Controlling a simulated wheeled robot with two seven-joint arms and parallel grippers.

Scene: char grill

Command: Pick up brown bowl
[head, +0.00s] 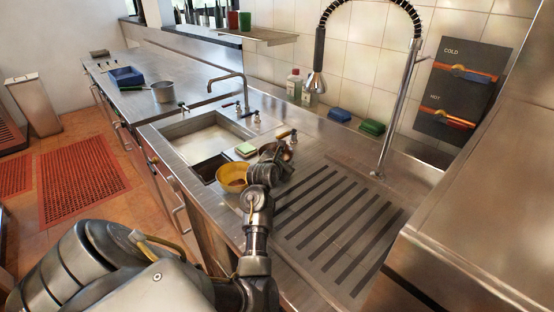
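A brown bowl (270,149) appears to sit by the right end of the sink, beyond my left gripper; most of it is hidden behind the gripper. My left gripper (280,160) is over the counter between the sink and the ribbed drainboard, right at the bowl in the picture. Its fingers are dark and blend with the bowl, so I cannot tell whether they are open, shut or touching it. A yellow bowl (231,182) stands just left of the gripper. My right gripper is not in view.
A sink (205,141) with a green-and-white sponge (245,149) on its edge lies left. A tall spray faucet (398,110) rises from the back right. Bottles (294,85) and blue and green sponges (372,127) line the wall. The ribbed drainboard (335,225) is clear.

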